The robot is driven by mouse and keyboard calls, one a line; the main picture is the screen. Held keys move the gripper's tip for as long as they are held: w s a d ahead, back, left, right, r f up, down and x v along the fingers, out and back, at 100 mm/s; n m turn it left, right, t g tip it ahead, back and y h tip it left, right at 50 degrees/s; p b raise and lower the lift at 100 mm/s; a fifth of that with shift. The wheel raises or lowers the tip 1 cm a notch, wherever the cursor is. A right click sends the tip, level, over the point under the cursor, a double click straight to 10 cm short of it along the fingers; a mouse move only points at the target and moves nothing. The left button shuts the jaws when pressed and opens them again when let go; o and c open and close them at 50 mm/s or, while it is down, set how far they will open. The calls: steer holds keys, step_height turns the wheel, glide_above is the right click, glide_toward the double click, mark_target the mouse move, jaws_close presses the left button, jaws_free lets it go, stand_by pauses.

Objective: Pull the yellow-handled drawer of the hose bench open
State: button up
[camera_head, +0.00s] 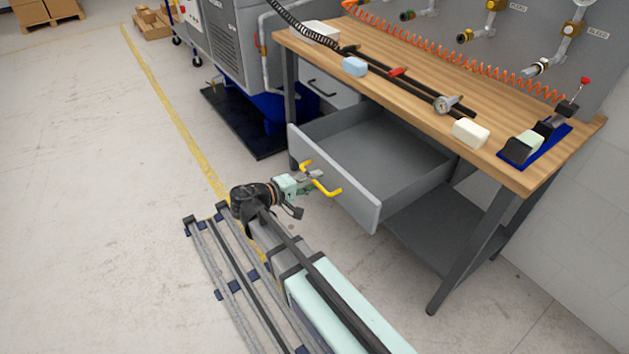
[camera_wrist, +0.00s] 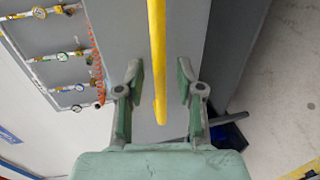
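The grey drawer (camera_head: 360,203) of the hose bench stands pulled well out from under the wooden top, and its empty interior shows. Its yellow handle (camera_head: 331,191) is on the front panel. My gripper (camera_head: 313,179) is at the handle, in front of the drawer. In the wrist view, the yellow handle (camera_wrist: 158,60) runs between the two fingers of my gripper (camera_wrist: 160,78). The fingers are apart, with a gap on each side of the bar. Part of the handle is hidden by my gripper in the head view.
The bench top (camera_head: 420,85) carries a blue block (camera_head: 355,67), a white block (camera_head: 470,132), a gauge (camera_head: 446,104) and an orange coiled hose (camera_head: 450,62). A shelf (camera_head: 430,228) lies below. A machine on a dark tray (camera_head: 232,130) stands left.

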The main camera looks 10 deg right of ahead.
steer(key=v, duration=1.1)
steer(key=shift+a, duration=0.15)
steer(key=s+d+f+g+y+p, duration=0.15)
steer(key=s+f, duration=0.25)
steer(key=f, duration=0.5)
steer(key=s+d+f+n+g+y, duration=0.1)
steer(key=s+d+f+g+y, duration=0.25)
steer(key=f, duration=0.45)
steer(key=s+d+f+g+y+p, duration=0.15)
steer(key=s+f, duration=0.25)
steer(key=f, duration=0.5)
steer(key=s+d+f+m+g+y+p, duration=0.1)
steer(key=s+d+f, duration=0.3)
steer(key=s, duration=0.5)
steer(key=s+d+f+m+g+y+p, duration=0.1)
steer(key=s+d+f+m+g+y, duration=0.2)
steer(key=s, duration=0.7)
steer(key=s+d+f+m+g+y+p, duration=0.1)
steer(key=s+d+f+m+g+y, duration=0.1)
steer(key=s+d, duration=0.4)
steer(key=s+f+g+y, duration=0.1)
steer(key=s+f+g, duration=0.1)
steer(key=s, duration=0.1)
steer(key=shift+s+f+m, duration=0.35)
steer(key=shift+s+m, duration=0.05)
